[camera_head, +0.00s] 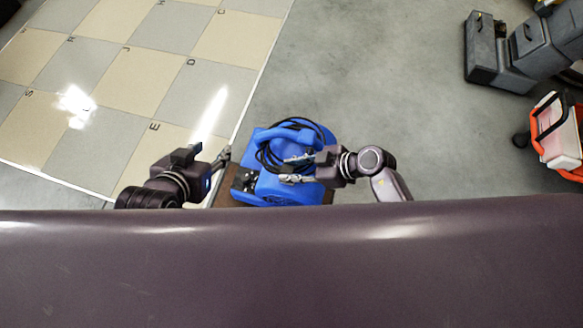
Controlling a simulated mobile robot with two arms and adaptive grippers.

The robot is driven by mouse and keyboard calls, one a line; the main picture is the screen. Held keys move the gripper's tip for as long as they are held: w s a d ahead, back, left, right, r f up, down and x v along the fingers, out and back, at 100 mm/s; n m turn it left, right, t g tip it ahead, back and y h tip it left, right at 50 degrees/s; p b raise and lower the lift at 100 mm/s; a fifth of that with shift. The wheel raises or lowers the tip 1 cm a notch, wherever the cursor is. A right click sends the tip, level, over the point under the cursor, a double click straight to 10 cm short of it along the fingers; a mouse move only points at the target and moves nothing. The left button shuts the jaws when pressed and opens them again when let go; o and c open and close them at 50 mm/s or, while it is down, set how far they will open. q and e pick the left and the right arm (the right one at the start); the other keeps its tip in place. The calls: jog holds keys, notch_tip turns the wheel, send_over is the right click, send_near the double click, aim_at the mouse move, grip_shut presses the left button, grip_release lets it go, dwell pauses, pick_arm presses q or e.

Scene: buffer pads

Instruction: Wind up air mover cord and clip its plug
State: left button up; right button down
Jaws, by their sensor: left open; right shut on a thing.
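The blue air mover (265,188) stands on a brown surface (226,201) in the middle of the view. Its black cord (300,126) lies in loops over the top of the blue housing. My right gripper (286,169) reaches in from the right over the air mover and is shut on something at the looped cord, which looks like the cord. My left gripper (222,160) is open just left of the air mover, apart from the cord. I cannot make out the plug or its clip at this size.
Tan and grey lettered floor tiles (128,84) lie at the left. Dark grey cases (500,52) stand at the upper right, with an orange and white wheeled item (558,137) below them. The grey floor (390,80) between is clear.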

jog(key=shift+f+b, duration=0.5)
jog(key=shift+b, duration=0.15)
pick_arm(q)
jog(key=w+d+r+t+h+b, duration=0.15)
jog(key=w+d+r+t, duration=0.25)
jog(key=w+r+t, duration=0.55)
pick_arm(e)
jog(key=shift+f, duration=0.45)
jog(key=shift+f+b, duration=0.4)
jog(key=shift+b, duration=0.05)
jog(key=shift+f+b, duration=0.45)
jog(key=shift+b, duration=0.25)
pick_arm(q)
jog(key=s+r+t+h, duration=0.1)
jog(key=s+r+t, duration=0.1)
jog(key=r, duration=0.6)
jog(key=s+r+t+h, duration=0.2)
jog(key=r+t, duration=0.1)
jog(key=r, duration=0.5)
jog(key=shift+d+r+m, duration=0.25)
jog(key=shift+d+m, duration=0.15)
jog(key=shift+s, duration=0.1)
